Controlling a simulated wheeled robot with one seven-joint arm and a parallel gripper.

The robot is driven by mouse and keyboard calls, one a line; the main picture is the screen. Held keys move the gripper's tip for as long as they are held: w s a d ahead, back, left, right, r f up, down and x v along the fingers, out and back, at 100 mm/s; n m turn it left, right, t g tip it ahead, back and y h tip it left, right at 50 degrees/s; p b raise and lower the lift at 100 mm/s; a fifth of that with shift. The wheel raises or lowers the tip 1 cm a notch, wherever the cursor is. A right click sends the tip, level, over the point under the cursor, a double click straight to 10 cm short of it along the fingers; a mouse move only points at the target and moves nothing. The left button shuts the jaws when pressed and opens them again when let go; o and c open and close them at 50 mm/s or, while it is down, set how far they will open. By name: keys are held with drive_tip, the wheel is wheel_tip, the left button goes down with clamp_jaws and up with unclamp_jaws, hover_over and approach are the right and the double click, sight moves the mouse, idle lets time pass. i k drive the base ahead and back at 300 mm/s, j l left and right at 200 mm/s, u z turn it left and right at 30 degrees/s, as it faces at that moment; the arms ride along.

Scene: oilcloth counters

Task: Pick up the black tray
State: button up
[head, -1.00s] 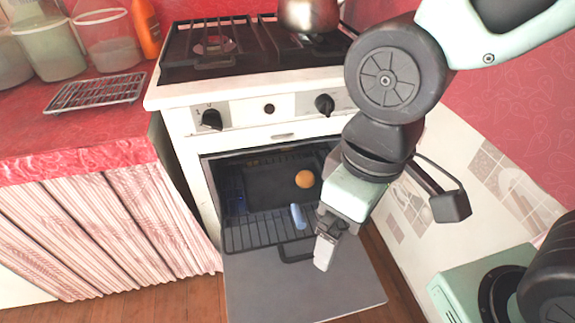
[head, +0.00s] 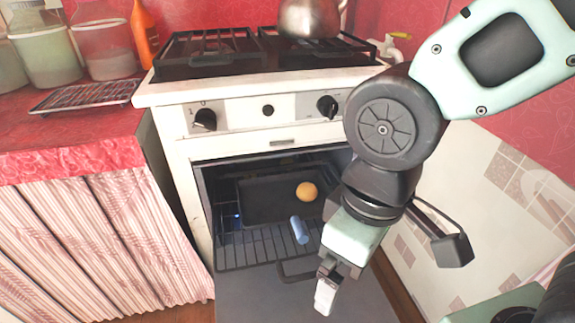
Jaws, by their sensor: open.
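The tray's right end is partly hidden by my arm. A blue cylindrical item (head: 299,230) lies on the wire rack (head: 240,250) in front of the tray. My gripper (head: 325,297) is open and empty, pointing down over the lowered oven door, in front and to the right of the tray and apart from it.
The oven door (head: 262,300) is folded down, with a dark handle-like loop (head: 297,277) near the rack's front edge. A kettle (head: 308,18) stands on the stove (head: 262,92). The left counter (head: 60,145) holds jars and a wire rack (head: 85,96). A tiled wall is at right.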

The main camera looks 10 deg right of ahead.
sight(264, 202)
drive_tip(key=i+j, duration=0.1)
drive_tip(key=j, duration=0.6)
drive_tip(key=i+j+z, duration=0.1)
drive_tip(key=j, duration=0.6)
drive_tip(key=i+j, duration=0.1)
drive_tip(key=j, duration=0.6)
